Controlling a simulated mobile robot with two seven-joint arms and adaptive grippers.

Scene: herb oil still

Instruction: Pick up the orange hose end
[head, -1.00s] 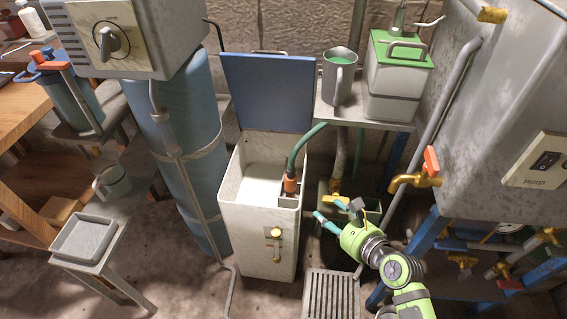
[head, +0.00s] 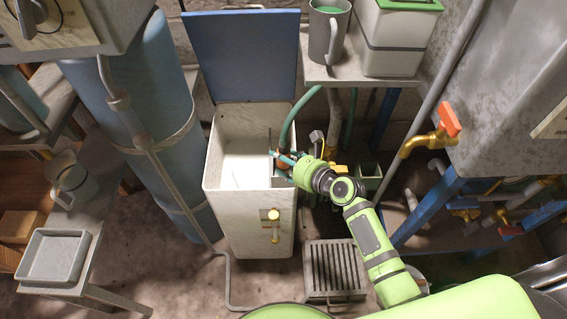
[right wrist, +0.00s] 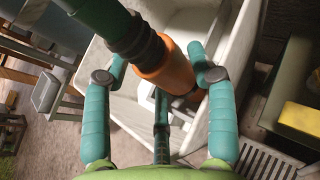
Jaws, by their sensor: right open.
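The orange hose end (right wrist: 170,66) sits on a green hose (right wrist: 98,22) with a dark collar, in the right wrist view. In the head view the orange hose end (head: 283,153) is mostly hidden by my gripper, at the inner right side of the white tank (head: 232,205). My right gripper (right wrist: 158,75) is open, its teal fingers on either side of the orange piece, with a third finger below it. The fingers do not look closed on it. In the head view my right gripper (head: 279,162) reaches over the tank's right rim. My left gripper is not in view.
The tank's blue lid (head: 242,55) stands open behind it. A grey jug (head: 328,32) and a green-lidded container (head: 398,40) stand on the shelf to the right. A brass tap (head: 428,142) with an orange handle juts out right of my arm. A slatted grey stand (head: 335,270) is in front.

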